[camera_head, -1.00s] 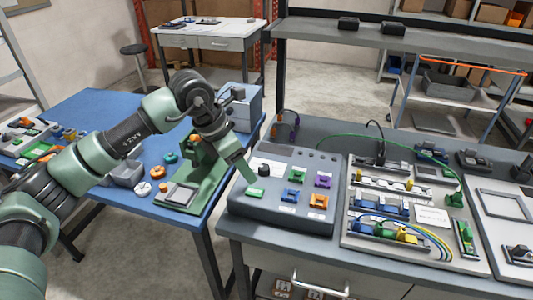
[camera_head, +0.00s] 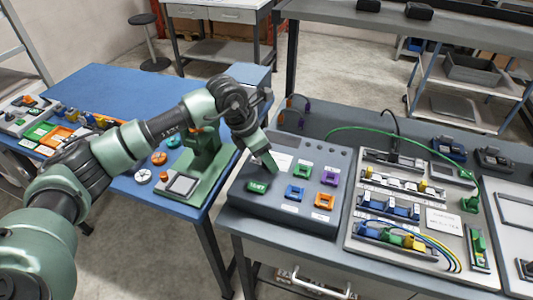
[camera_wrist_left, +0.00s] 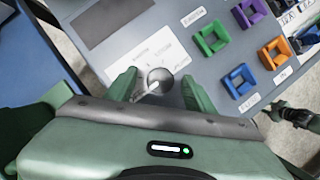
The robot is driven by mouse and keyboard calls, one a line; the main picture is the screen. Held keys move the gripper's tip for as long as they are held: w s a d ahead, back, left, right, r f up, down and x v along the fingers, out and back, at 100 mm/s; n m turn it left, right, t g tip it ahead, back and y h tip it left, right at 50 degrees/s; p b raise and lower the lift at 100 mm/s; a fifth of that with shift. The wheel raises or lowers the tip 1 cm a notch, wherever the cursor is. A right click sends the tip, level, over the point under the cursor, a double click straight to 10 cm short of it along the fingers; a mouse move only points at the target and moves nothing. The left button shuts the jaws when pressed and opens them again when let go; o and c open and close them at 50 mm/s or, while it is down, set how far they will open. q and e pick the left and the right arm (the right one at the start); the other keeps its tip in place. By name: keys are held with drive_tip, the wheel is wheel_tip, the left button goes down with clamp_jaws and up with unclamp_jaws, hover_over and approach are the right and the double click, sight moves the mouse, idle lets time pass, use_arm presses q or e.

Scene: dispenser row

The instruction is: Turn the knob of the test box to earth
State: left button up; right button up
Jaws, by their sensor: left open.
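The test box (camera_head: 240,200) is a grey sloped panel on the right bench, with green, blue, purple and orange sockets and a green START button (camera_head: 257,186). Its round knob (camera_wrist_left: 160,80) shows in the left wrist view with a pale line towards the lower left. A white label lies around it; its small print is too blurred to read. My left gripper (camera_head: 272,163) is over the box's upper left and hides the knob in the head view. In the wrist view my left gripper (camera_wrist_left: 157,88) is open, with a finger on either side of the knob. Contact cannot be told.
A green press-like fixture (camera_head: 205,165) stands left of the box on the blue table (camera_head: 110,105). A board with terminal blocks and wires (camera_head: 400,245) lies right of the box. A green cable (camera_head: 385,130) arches behind. The floor between the tables is open.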

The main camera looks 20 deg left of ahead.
use_arm(q)
drive_tip(key=shift+f, duration=0.15)
drive_tip(key=shift+s, duration=0.1)
drive_tip(key=shift+c, duration=0.8)
clamp_jaws()
